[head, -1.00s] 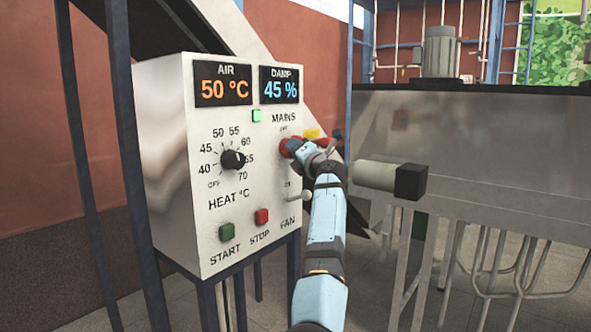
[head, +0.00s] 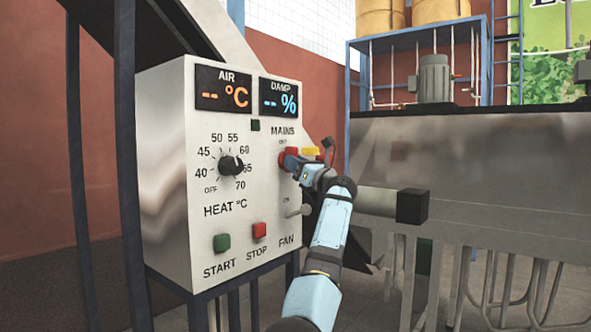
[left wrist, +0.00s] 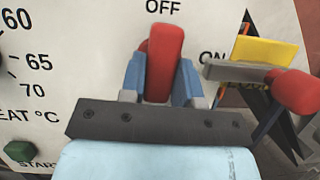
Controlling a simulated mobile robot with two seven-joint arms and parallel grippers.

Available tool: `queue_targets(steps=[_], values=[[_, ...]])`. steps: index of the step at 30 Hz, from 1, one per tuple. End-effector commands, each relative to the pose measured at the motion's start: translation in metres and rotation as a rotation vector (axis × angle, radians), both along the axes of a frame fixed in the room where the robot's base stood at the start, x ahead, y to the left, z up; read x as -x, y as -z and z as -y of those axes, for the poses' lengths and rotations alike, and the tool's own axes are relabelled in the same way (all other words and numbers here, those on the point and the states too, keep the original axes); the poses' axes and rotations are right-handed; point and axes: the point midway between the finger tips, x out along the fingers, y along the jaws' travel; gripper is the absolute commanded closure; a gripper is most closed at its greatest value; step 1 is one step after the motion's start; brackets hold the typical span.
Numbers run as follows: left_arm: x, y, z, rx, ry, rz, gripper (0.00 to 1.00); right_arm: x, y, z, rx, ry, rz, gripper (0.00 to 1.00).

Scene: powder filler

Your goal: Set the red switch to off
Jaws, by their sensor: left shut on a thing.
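The red switch (left wrist: 165,62) is the rotary mains handle on the front of the white control box (head: 165,150). In the left wrist view its handle stands nearly upright and points to the OFF label above it; ON is to its right. My left gripper (left wrist: 162,82) is shut on it, one blue finger on each side. In the head view the gripper (head: 296,164) partly covers the switch (head: 287,153). The displays (head: 223,90) show dashes, and the small lamp (head: 255,125) under them is dark. My right gripper is not in view.
A yellow plate (left wrist: 265,52) and a grey arm with a red knob (left wrist: 292,92) sit close to the right of the gripper. The heat dial (head: 231,165), green START button (head: 221,243), red STOP button (head: 259,230) and fan toggle (head: 298,211) are on the same panel.

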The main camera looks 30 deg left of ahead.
Motion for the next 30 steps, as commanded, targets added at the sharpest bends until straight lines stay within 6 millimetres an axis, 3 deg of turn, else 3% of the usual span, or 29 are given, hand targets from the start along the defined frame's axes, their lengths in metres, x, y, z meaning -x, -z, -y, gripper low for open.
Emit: queue_targets(steps=[22, 23, 26, 30], values=[[0.0005, -0.0049, -0.0008, 0.005, 0.001, 0.096, 0.94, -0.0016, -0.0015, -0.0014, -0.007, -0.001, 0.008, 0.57], [0.0005, -0.0049, -0.0008, 0.005, 0.001, 0.096, 0.68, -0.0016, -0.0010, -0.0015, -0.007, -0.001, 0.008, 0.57], [0.0003, -0.0043, -0.0006, 0.006, 0.002, 0.095, 0.45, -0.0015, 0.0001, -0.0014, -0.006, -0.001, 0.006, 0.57], [0.0000, -0.0027, -0.0004, 0.006, 0.001, 0.094, 0.45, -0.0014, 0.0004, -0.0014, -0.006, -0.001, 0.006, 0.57]])
